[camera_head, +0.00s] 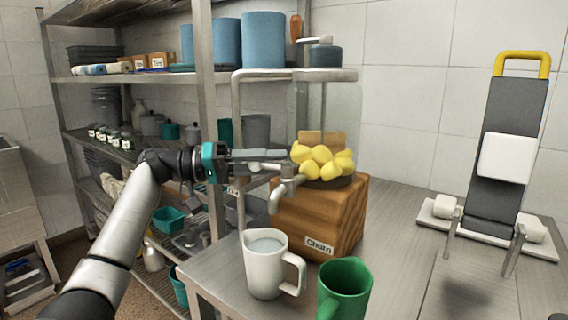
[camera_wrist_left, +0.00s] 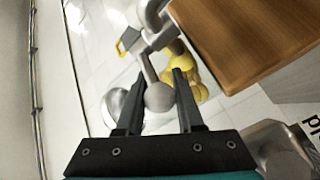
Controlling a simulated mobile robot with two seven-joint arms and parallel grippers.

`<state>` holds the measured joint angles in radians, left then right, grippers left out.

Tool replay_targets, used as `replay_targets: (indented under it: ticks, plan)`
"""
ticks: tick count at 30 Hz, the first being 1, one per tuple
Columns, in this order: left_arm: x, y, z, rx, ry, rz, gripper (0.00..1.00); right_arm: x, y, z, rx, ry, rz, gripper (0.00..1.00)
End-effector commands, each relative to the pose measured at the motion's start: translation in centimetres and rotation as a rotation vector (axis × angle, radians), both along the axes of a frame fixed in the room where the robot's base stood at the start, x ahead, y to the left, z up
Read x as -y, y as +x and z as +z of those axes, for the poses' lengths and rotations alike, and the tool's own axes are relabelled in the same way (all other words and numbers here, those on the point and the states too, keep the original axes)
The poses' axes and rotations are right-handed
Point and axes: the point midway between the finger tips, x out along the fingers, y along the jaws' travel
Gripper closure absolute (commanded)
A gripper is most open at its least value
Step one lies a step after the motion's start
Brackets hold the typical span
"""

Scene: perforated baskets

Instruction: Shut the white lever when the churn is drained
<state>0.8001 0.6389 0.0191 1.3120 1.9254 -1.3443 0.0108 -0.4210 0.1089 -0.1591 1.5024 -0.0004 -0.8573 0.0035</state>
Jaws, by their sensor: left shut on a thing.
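The wooden churn (camera_head: 318,215) stands on the steel counter, with yellow lumps (camera_head: 322,161) on top. A pale grey-white tap (camera_head: 277,199) with a lever sticks out from its left side. My left gripper (camera_head: 284,160) is at the lever beside the tap. In the left wrist view, the lever's round knob (camera_wrist_left: 158,96) sits between the two fingers (camera_wrist_left: 158,108), and the gripper is shut on it. A white pitcher (camera_head: 263,272) with pale liquid inside stands below the spout. I see no stream between spout and pitcher. The churn's inside is hidden. My right gripper is out of view.
A green mug (camera_head: 343,292) stands at the counter's front, close to the pitcher. A metal shelf rack (camera_head: 205,110) with bins stands behind my left arm. A black and white device with a yellow handle (camera_head: 505,150) stands at the right. The counter between it and the churn is clear.

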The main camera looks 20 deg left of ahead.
Motion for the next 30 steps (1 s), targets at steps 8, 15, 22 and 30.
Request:
replay_targets:
  ticks: [8,15,22,30]
  plan:
    - [0.14,-0.37,-0.78,-0.012,0.007,-0.032,1.0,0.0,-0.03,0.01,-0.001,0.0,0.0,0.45]
    - [0.18,-0.38,-0.78,-0.011,0.007,-0.033,1.0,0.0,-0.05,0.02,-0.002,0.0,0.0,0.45]
    - [0.09,-0.38,-0.67,-0.01,0.007,-0.031,0.46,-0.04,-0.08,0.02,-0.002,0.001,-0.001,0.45]
    - [-0.14,-0.35,-0.37,-0.005,0.004,-0.025,0.33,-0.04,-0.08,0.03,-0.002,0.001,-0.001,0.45]
